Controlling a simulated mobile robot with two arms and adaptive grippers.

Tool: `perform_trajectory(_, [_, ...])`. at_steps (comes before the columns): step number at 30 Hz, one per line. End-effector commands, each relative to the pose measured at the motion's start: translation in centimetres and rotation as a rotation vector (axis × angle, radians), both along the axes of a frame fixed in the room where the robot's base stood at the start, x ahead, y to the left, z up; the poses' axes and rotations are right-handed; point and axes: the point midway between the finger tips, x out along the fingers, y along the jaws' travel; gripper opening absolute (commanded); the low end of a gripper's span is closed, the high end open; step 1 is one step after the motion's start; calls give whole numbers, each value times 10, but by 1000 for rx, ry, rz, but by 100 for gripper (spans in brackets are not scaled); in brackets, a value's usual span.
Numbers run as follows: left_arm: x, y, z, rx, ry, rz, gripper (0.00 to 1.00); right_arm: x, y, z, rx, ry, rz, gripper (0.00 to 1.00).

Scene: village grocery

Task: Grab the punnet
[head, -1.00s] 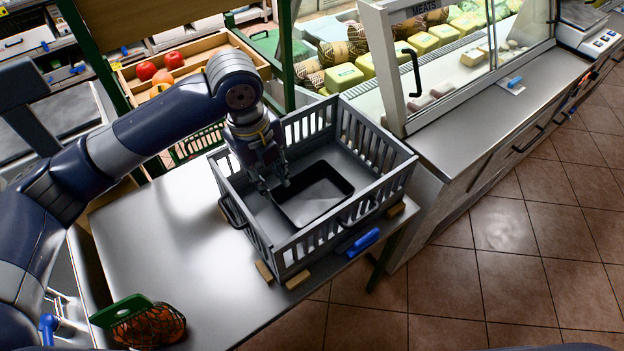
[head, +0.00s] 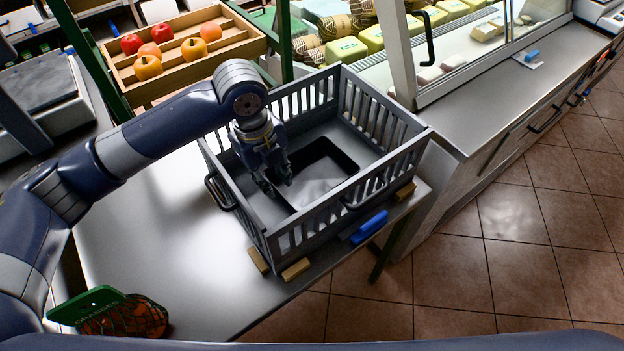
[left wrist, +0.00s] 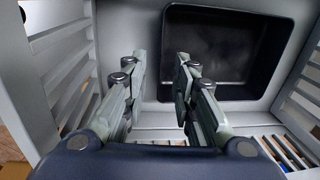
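The punnet is a shallow black tray (head: 335,160) lying on the floor of a grey slatted crate (head: 389,156); it also shows in the left wrist view (left wrist: 225,45). My left gripper (head: 278,183) reaches down into the crate at the punnet's left edge. In the left wrist view its fingers (left wrist: 160,75) are apart, with the punnet's left rim in line with the gap. I cannot tell whether the fingertips touch the rim. The fingers hide part of that edge in the head view. My right gripper is not in view.
The crate stands on a grey table (head: 170,240). A net of oranges (head: 125,318) lies at the near left. The crate walls surround the gripper.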

Motion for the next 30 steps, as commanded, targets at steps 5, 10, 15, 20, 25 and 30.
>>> perform_trajectory(5, [2,-2,-19,0,0,1,26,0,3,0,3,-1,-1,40])
perform_trajectory(10, [3,-2,-35,2,3,1,26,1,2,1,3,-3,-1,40])
perform_trajectory(15, [6,-4,-61,2,3,1,26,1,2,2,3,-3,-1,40])
perform_trajectory(20, [8,-5,-73,1,-1,0,26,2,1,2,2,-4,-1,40])
perform_trajectory(25, [8,-5,-73,1,-2,0,26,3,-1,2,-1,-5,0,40])
perform_trajectory(30, [8,-5,-73,1,-2,0,0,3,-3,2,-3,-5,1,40])
